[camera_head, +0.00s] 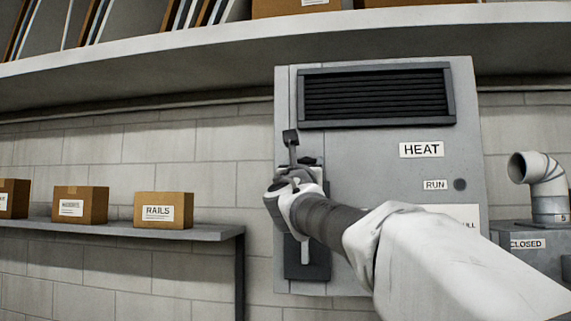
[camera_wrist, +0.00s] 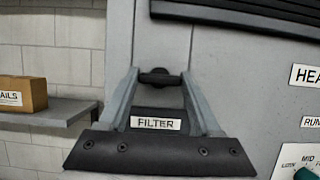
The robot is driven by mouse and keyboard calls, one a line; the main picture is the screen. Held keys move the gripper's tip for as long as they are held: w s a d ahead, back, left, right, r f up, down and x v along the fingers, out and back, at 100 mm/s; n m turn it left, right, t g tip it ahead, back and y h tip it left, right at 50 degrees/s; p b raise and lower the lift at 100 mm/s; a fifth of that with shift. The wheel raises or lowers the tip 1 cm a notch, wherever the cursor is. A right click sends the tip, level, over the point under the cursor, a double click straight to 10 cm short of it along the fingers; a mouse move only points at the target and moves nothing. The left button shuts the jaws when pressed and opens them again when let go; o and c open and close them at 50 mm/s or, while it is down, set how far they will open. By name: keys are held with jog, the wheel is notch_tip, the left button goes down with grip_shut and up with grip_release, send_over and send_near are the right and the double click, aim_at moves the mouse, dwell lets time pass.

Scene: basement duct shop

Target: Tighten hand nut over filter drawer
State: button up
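In the wrist view a dark hand nut (camera_wrist: 160,77) lies between the tips of my gripper (camera_wrist: 160,80). The fingers stand apart, one on each side of the nut. No clear gap shows, but I cannot tell whether they press on it. Below the nut, between the fingers, is a dark filter drawer front with a white FILTER label (camera_wrist: 156,123). In the head view my gripper (camera_head: 292,183) is at the left side of the grey HEAT cabinet (camera_head: 385,165). My arm and gripper hide the nut there. A dark plate (camera_head: 307,270) shows below my gripper.
The cabinet has a dark louvred vent (camera_head: 375,95) above and a RUN label (camera_head: 435,185) at right. A shelf (camera_head: 215,232) with several cardboard boxes, one marked RAILS (camera_head: 163,210), stands at left. A pipe elbow (camera_head: 540,180) is at right. A loaded shelf (camera_head: 180,48) hangs overhead.

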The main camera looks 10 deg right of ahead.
jog(key=c, duration=0.8)
jog(key=shift+m, duration=0.3)
jog(key=m+h, duration=0.1)
jog(key=m, duration=0.1)
jog(key=m+g+h, duration=0.1)
jog(key=m, duration=0.2)
jog(key=shift+w+a+h+b, duration=0.1)
jog(key=shift+a+h+b, duration=0.1)
jog(key=shift+h+b, duration=0.15)
jog(key=m+g+h, duration=0.1)
jog(key=m, duration=0.2)
jog(key=m+g+h+p, duration=0.1)
jog(key=m, duration=0.2)
jog(key=shift+r, duration=0.15)
jog(key=m+g+p, duration=0.1)
jog(key=m, duration=0.2)
jog(key=m+g+p, duration=0.1)
jog(key=m+g, duration=0.1)
jog(key=m, duration=0.1)
jog(key=shift+a+r+m+h+p, duration=0.1)
jog(key=shift+r+m+h+p, duration=0.1)
jog(key=shift+m+h+p, duration=0.15)
jog(key=shift+m+g+y+p, duration=0.4)
jog(key=shift+m+g+p, duration=0.5)
jog(key=shift+m, duration=1.05)
